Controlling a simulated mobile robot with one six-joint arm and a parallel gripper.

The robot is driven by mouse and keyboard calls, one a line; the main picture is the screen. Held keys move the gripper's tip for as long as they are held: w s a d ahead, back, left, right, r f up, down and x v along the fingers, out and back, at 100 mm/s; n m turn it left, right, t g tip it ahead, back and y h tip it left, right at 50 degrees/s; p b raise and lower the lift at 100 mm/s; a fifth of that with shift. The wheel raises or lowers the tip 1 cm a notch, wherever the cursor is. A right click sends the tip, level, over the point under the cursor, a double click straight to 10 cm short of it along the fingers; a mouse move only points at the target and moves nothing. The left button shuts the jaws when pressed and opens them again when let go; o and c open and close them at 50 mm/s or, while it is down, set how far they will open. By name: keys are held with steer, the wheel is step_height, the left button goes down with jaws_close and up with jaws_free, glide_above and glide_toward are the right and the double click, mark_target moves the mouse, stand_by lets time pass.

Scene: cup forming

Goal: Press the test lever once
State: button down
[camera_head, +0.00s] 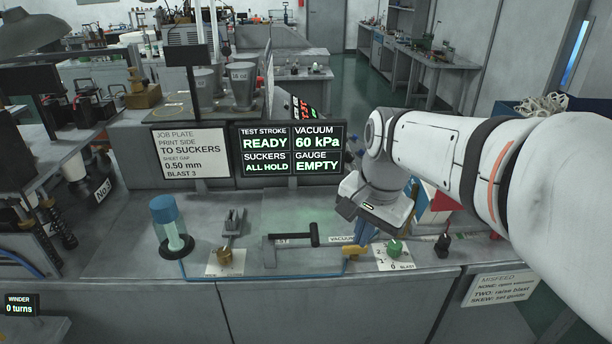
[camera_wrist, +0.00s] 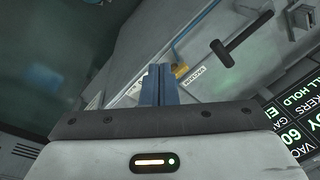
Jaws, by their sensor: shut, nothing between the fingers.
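The test lever (camera_head: 292,239) is a black bar with a cross grip at its right end, on the grey bench top beside a partly hidden label ending in "ST". It also shows in the wrist view (camera_wrist: 240,38), up and to the right of my fingers. My gripper (camera_head: 361,236) has blue fingers, shut and empty, to the right of the lever and apart from it. The fingers also show in the wrist view (camera_wrist: 158,84). The display (camera_head: 291,149) reads test stroke READY, vacuum 60 kPa, suckers ALL HOLD, gauge EMPTY.
A yellow vacuum valve (camera_head: 354,252) sits close to my fingers. A green blast knob (camera_head: 395,248) is to its right. A brass knob (camera_head: 224,256) and a clear cylinder with a blue cap (camera_head: 170,225) stand left of the lever. The job plate (camera_head: 191,154) stands behind.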

mark_target(315, 232)
steer(key=w+a+r+m+p, duration=0.1)
steer(key=w+a+r+m, duration=0.1)
steer(key=w+m, duration=0.3)
steer(key=w+a+r+m+g+y+p, duration=0.1)
steer(key=w+a+r+m, duration=0.1)
steer(key=w+r+m, duration=0.2)
steer(key=w+m, duration=0.1)
steer(key=w, duration=0.1)
steer(key=shift+w+r+g, duration=0.25)
steer(key=shift+w+g, duration=0.05)
steer(key=shift+w, duration=0.1)
steer(key=a+f, duration=0.1)
steer(key=f, duration=0.3)
steer(key=a+f+p, duration=0.1)
steer(key=f, duration=0.4)
steer(key=f+p, duration=0.1)
steer(key=f, duration=0.3)
steer(key=shift+a+f, duration=0.4)
